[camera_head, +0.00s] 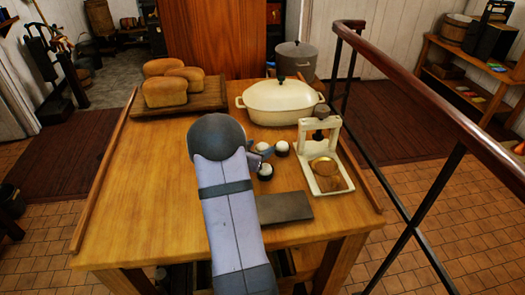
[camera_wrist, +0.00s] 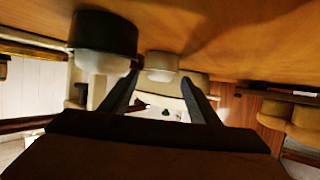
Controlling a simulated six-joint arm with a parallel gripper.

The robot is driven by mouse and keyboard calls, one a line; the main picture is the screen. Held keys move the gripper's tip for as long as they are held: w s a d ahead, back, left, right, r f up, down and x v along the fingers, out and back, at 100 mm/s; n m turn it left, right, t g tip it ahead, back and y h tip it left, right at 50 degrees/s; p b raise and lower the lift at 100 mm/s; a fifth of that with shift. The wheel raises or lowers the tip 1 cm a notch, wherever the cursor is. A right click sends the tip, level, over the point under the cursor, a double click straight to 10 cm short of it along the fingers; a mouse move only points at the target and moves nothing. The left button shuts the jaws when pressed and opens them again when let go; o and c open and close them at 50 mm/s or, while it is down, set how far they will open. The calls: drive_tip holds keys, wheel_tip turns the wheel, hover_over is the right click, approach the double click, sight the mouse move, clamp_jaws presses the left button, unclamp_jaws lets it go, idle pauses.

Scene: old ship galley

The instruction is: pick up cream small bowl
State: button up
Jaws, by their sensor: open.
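In the wrist view, which is upside down, a cream small bowl (camera_wrist: 162,62) stands on the table ahead, seen between my open fingertips and apart from them. A larger-looking, nearer small piece (camera_wrist: 103,35), dark below and cream above, stands to the left of it, close to the left finger. In the head view, small dark-and-cream pieces (camera_head: 265,174) and (camera_head: 282,149) stand right of my gripper (camera_head: 262,155). I cannot tell for sure which one matches the cream bowl. My gripper is open and empty, low over the table, partly hidden by my arm.
A cream lidded casserole (camera_head: 280,104) and a grey pot (camera_head: 297,60) stand behind. A cream press (camera_head: 333,183) is at the right. A dark slab (camera_head: 285,207) lies in front. Bread loaves (camera_head: 165,92) sit on a board at back left. The table's left (camera_head: 140,190) is clear.

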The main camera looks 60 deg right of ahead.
drive_tip(key=c, duration=0.9)
drive_tip(key=shift+o, duration=0.2)
wheel_tip(320, 180, up, 10)
drive_tip(key=shift+r+p, duration=0.15)
drive_tip(key=shift+p, duration=0.25)
